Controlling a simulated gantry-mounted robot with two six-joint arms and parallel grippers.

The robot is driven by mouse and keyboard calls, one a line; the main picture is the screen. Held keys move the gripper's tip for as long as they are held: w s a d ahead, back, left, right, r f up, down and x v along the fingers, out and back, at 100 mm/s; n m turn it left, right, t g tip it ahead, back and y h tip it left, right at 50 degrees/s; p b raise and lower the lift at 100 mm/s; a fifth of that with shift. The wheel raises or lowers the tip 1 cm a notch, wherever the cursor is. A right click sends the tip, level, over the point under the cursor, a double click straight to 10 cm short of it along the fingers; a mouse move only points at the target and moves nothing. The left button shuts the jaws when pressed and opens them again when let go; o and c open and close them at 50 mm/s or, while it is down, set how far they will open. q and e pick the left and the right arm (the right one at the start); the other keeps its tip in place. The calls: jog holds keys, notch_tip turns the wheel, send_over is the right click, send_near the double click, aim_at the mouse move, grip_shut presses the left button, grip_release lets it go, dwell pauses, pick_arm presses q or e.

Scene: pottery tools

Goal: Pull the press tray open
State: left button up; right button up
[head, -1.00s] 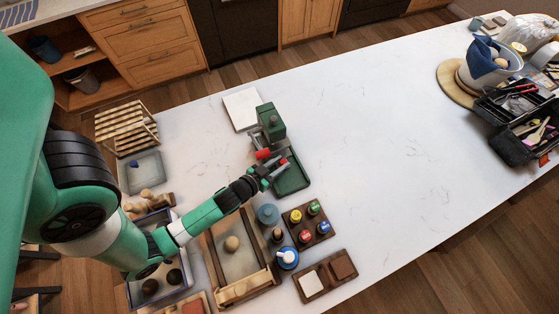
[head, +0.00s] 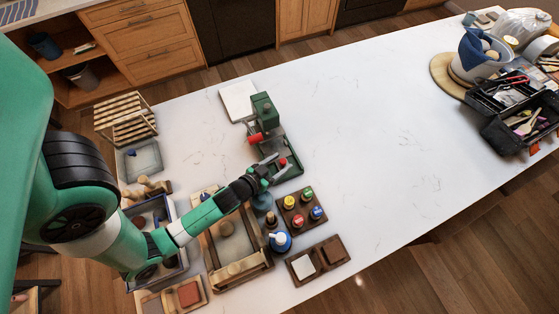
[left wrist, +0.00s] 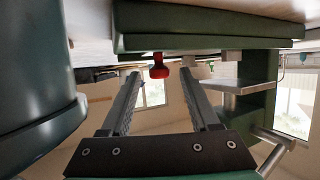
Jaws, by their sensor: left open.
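The green press (head: 264,112) stands on the white counter, with a red-ended lever (head: 254,139) at its side. Its flat green tray (head: 294,172) lies low at the press's front. My left gripper (head: 281,164) is over the tray, open, fingers pointing toward its right side. A small red knob (head: 283,162) shows at the fingertips. In the left wrist view the knob (left wrist: 160,69) appears between the two open finger ends, below the green tray edge (left wrist: 205,42) in the picture. I cannot tell whether the fingers touch it. My right gripper is not in view.
A wooden frame tray (head: 238,250) lies under my left arm. A white tile (head: 238,101) lies behind the press. The counter's middle is clear.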

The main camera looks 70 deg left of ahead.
pick_arm(q)
jog(key=v, duration=0.3)
jog(key=b+v, duration=0.1)
jog(key=v, duration=0.2)
jog(key=shift+s+d+f, duration=0.1)
jog(key=shift+f, duration=0.1)
jog(key=b+v, duration=0.3)
jog(key=v, duration=0.1)
jog(key=shift+s+d, duration=0.15)
jog(key=shift+d, duration=0.05)
jog(key=shift+s+r+b, duration=0.3)
jog(key=shift+s+r, duration=0.1)
jog(key=shift+r, duration=0.15)
jog(key=shift+c, duration=0.4)
